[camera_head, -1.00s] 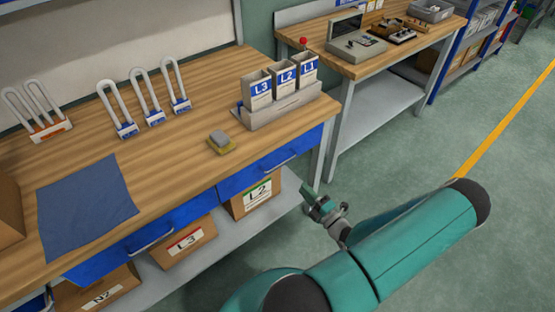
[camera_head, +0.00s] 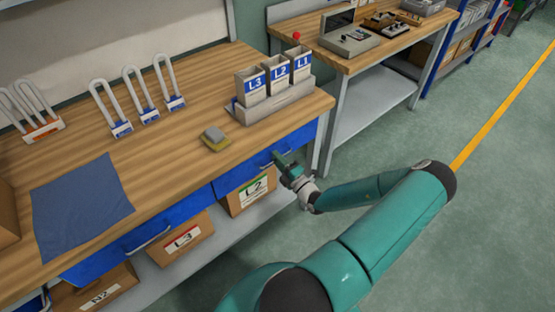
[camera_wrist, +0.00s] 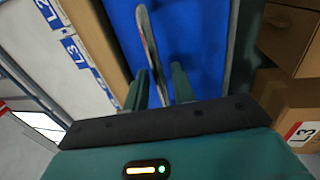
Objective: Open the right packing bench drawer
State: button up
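The right packing bench drawer (camera_head: 238,182) has a blue front and sits shut under the wooden bench top at its right end. My gripper (camera_head: 281,160) is at its handle, partly hiding it in the head view. In the wrist view, the blue drawer front (camera_wrist: 195,45) fills the middle, and the grey metal bar handle (camera_wrist: 149,45) runs between the two green fingers of my gripper (camera_wrist: 159,85). The fingers are apart, one on each side of the bar. A gap shows on the right finger's side; contact on the left side is unclear.
The bench top (camera_head: 185,165) holds a rack with bins L1, L2 and L3 (camera_head: 275,108), a sponge-like block (camera_head: 215,138), a blue cloth (camera_head: 80,205) and padlock-like shackles (camera_head: 140,105). Boxes (camera_head: 250,192) stand on the shelf below. Open floor lies right.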

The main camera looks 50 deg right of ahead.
jog(key=shift+w, duration=0.2)
grip_shut()
jog(key=shift+s, duration=0.15)
jog(key=r+v, duration=0.2)
jog(key=v, duration=0.9)
jog(key=s+r+v, duration=0.1)
jog(key=r+v, duration=0.1)
jog(key=v, duration=1)
jog(key=shift+r, duration=0.15)
grip_release()
